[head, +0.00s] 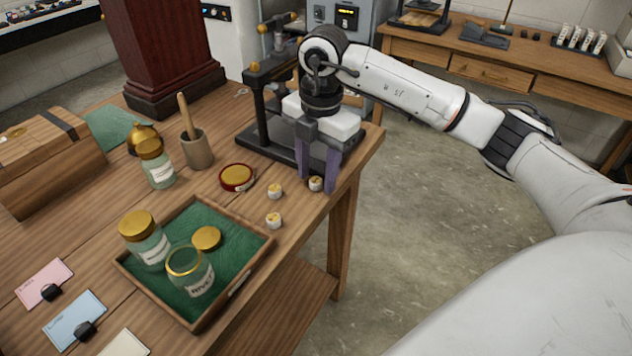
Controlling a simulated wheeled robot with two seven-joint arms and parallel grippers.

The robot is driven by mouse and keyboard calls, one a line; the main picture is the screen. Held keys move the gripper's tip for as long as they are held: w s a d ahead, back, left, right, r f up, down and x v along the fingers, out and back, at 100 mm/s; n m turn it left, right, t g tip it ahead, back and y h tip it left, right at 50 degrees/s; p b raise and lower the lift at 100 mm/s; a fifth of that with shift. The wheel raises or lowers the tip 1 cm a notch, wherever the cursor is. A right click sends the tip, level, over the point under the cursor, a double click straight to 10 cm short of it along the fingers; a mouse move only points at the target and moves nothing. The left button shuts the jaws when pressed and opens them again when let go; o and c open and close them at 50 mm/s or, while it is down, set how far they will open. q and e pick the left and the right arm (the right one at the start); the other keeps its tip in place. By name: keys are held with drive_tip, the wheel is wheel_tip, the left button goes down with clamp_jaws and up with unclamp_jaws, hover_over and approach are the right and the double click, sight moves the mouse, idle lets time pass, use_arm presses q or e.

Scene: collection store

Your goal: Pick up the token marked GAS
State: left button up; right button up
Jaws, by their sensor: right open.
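Three small white tokens with yellowish tops are on the wooden table (90,238) near its right edge. One token (316,184) sits by the table edge, a second token (275,190) is to its left, and a third token (274,220) is nearer the green-lined tray. Their markings are too small to read, so I cannot tell which one says GAS. My right gripper (317,182) points down with its purple fingers apart, one on either side of the token by the edge in the picture. I cannot tell whether they touch it. My left gripper is out of view.
The tray (250,262) holds jars and a gold lid. A round red-rimmed tin (236,178), a mortar with pestle (197,148) and another jar (156,165) stand behind it. A dark press-like stand (262,140) is behind my right gripper. Floor lies beyond the right edge.

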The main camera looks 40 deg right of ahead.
drive_tip(key=shift+f, duration=0.35)
clamp_jaws()
